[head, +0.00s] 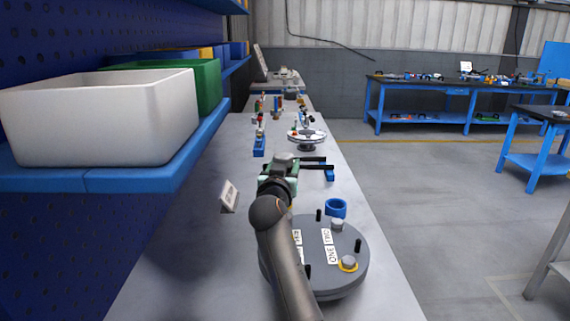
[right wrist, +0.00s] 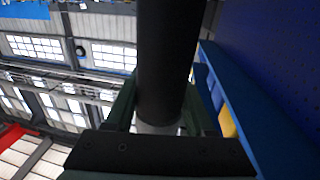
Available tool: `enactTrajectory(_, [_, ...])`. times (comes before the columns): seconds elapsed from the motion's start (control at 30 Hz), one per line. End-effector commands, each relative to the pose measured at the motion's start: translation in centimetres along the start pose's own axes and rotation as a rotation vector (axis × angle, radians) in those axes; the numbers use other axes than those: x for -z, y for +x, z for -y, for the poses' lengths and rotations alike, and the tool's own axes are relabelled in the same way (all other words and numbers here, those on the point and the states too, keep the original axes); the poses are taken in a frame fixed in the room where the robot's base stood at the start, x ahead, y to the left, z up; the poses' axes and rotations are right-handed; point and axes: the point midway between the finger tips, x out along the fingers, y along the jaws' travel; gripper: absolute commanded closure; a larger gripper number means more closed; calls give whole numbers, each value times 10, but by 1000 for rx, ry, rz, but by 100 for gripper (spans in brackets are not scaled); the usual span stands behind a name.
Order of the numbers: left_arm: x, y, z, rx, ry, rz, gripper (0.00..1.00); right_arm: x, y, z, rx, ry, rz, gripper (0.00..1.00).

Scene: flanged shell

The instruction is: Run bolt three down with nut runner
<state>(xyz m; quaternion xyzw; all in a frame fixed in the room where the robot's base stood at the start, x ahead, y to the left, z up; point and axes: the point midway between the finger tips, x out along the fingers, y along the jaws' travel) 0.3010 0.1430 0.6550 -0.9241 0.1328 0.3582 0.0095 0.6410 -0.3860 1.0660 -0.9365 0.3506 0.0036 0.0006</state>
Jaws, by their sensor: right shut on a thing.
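The grey round flanged shell (head: 331,282) lies on the bench in the head view. Labels ONE and TWO show on top. A third label is partly covered by my arm, and I cannot make out bolt three. My right gripper (head: 280,172) is beyond the shell's far left side. In the right wrist view, its green fingers are shut on a black cylinder (right wrist: 167,55), apparently the nut runner. The tool's working end is not clear. My left gripper is out of view.
Black pins (head: 358,245) stand up from the shell. A blue ring-shaped piece (head: 336,207) sits just beyond it, and a small white sign (head: 229,195) is to the left. A white bin (head: 100,115) is on the left shelf. A round white fixture (head: 306,137) stands farther along the bench.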

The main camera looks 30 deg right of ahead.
Motion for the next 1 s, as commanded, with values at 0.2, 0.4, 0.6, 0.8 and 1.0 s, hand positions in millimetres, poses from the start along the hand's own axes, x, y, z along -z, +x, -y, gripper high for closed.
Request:
enactTrajectory(0.2, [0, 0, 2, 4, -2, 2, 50, 6, 0, -2, 3, -1, -13, 100])
enactTrajectory(0.4, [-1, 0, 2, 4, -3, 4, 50, 6, 0, -2, 2, -2, -14, 100])
enactTrajectory(0.6, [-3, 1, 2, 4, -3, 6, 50, 4, 0, -2, 1, -2, -14, 100])
enactTrajectory(0.8, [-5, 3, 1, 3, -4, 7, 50, 1, 1, -2, 1, -3, -13, 100])
enactTrajectory(1.0, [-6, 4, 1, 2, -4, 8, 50, -3, 1, -2, 0, -4, -9, 100])
